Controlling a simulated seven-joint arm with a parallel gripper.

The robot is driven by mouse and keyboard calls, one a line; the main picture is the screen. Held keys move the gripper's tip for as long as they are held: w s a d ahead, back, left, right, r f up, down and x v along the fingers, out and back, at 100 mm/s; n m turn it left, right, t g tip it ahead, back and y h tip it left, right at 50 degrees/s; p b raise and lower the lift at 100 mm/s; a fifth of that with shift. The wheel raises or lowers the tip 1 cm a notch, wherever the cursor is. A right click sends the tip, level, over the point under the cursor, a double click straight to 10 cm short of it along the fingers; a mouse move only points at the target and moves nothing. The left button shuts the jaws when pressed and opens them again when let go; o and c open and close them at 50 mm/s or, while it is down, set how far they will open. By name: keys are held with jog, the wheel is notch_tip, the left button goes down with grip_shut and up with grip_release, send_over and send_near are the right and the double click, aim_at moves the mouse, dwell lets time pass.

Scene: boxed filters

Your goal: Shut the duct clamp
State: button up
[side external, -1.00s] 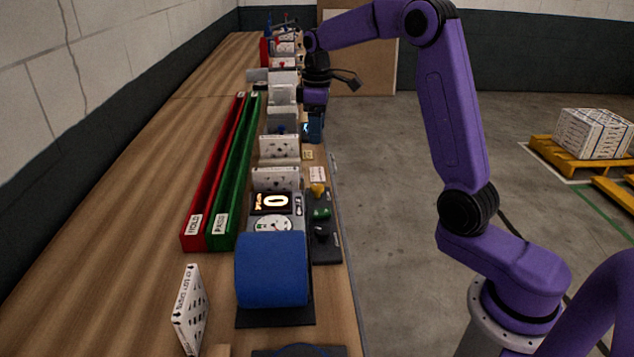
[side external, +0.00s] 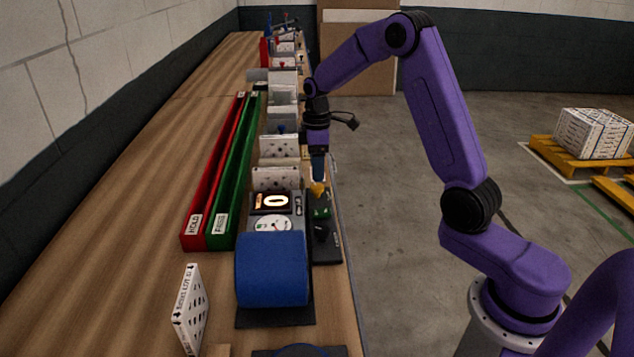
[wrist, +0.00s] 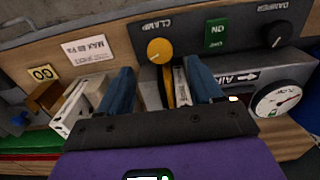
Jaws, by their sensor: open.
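The orange clamp knob (wrist: 159,50) sits on the dark control panel under the word CLAMP in the wrist view. In the side view the orange knob (side external: 318,189) is right below my gripper (side external: 318,176). In the wrist view my gripper (wrist: 157,68) has its two blue fingers spread, with the knob beyond and between the tips. I cannot tell whether either finger touches it. A yellow strip (wrist: 168,88) and a pale panel edge show between the fingers; whether the strip is part of the clamp is unclear.
A green ON switch (wrist: 215,34) and a black damper knob (wrist: 278,34) are beside the clamp knob. A round gauge (wrist: 277,99) is at right. A blue cylinder (side external: 271,270), red HOLD tray (side external: 192,240) and green PASS tray (side external: 219,241) occupy the bench.

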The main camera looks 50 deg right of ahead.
aim_at(317, 186)
jog(key=shift+f, duration=2.8)
jog(key=c, duration=1.1)
jog(key=shift+o, duration=0.3)
jog(key=m, duration=0.4)
jog(key=shift+m, duration=0.4)
jog(key=o, duration=1)
jog(key=shift+o, duration=0.2)
jog(key=shift+r, duration=0.1)
